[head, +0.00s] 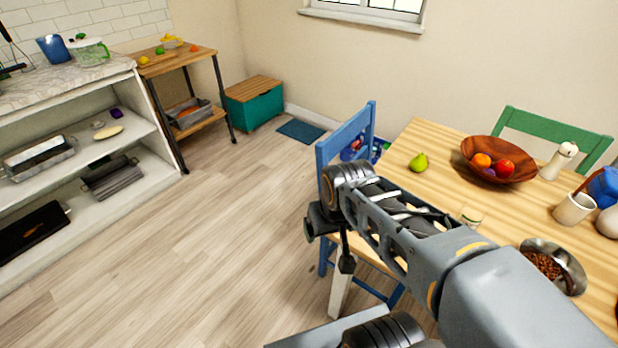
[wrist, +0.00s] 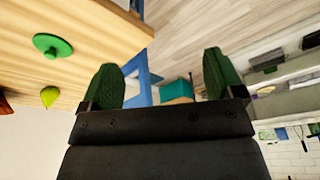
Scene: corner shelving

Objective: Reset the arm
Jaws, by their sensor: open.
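My arm (head: 405,220) reaches from the lower right of the head view toward the middle, in front of the table's left side and the blue chair. Its wrist end is bent downward there, and the finger detail is too small to make out. In the wrist view my gripper (wrist: 163,80) has its two green-padded fingers wide apart with nothing between them. Through the gap I see the floor, part of the blue chair and a teal box (wrist: 177,90). The wrist picture appears upside down.
The wooden table (head: 440,145) holds a pear (head: 419,163), a fruit bowl (head: 475,172), a pepper mill (head: 558,161) and a kibble bowl (head: 578,268). A blue chair (head: 328,152) stands beside it. A green lid-like object (wrist: 52,46) lies on the table. Floor at left is clear before the shelves (head: 150,165).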

